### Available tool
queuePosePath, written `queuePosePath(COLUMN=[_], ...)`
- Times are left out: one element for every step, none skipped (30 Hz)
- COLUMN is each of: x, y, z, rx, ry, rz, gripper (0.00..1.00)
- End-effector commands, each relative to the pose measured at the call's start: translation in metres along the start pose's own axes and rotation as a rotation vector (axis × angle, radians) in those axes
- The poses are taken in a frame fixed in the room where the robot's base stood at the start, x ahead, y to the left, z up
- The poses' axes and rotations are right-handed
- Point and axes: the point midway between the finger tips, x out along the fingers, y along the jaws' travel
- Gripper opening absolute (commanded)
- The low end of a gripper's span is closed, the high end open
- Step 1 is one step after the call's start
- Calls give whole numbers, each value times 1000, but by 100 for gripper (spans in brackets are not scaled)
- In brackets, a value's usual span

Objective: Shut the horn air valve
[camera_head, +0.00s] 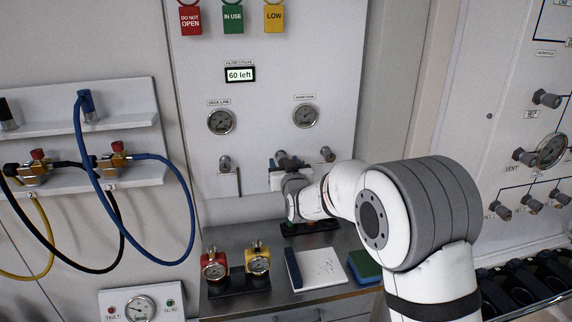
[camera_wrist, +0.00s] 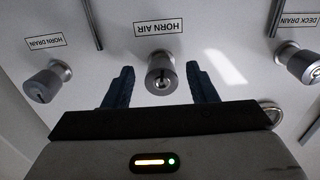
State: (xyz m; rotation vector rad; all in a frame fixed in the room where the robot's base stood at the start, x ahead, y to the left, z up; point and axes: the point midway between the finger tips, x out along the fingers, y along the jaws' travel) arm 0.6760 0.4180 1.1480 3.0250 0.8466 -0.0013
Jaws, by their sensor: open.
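The horn air valve (camera_wrist: 160,76) is a grey metal knob on the white panel, under its upside-down HORN AIR label (camera_wrist: 158,28) in the wrist view. My gripper (camera_wrist: 159,69) is open, with one blue finger on each side of the knob. A gap shows between the knob and each finger, so it is not clamped. In the head view my gripper (camera_head: 279,163) is at the middle knob of the panel's lower row, and my wrist hides part of that area. The knob's turn position is hard to read.
The horn drain knob (camera_wrist: 47,80) and deck drain knob (camera_wrist: 303,66) flank the valve. Two gauges (camera_head: 221,121) (camera_head: 305,115) sit above. Hoses (camera_head: 190,205) hang at left.

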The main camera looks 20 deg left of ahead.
Motion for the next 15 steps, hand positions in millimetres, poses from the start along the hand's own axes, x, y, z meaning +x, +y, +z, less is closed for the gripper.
queuePosePath(x=[0, 0, 0, 0, 0, 0, 0, 0, 0, 0, 0, 0, 0, 0, 0], y=[0, 0, 0, 0, 0, 0, 0, 0, 0, 0, 0, 0, 0, 0, 0], z=[0, 0, 0, 0, 0, 0, 0, 0, 0, 0, 0, 0, 0, 0, 0], rx=[0, 0, 0, 0, 0, 0, 0, 0, 0, 0, 0, 0, 0, 0, 0], ry=[0, 0, 0, 0, 0, 0, 0, 1, 1, 1, 1, 1, 1, 1, 1], rz=[0, 0, 0, 0, 0, 0, -1, -1, -1, 0, 0, 0, 0, 0, 0], gripper=[50, 48, 45, 42, 40, 36, 34, 31, 28, 26, 23, 20, 18, 15, 12])
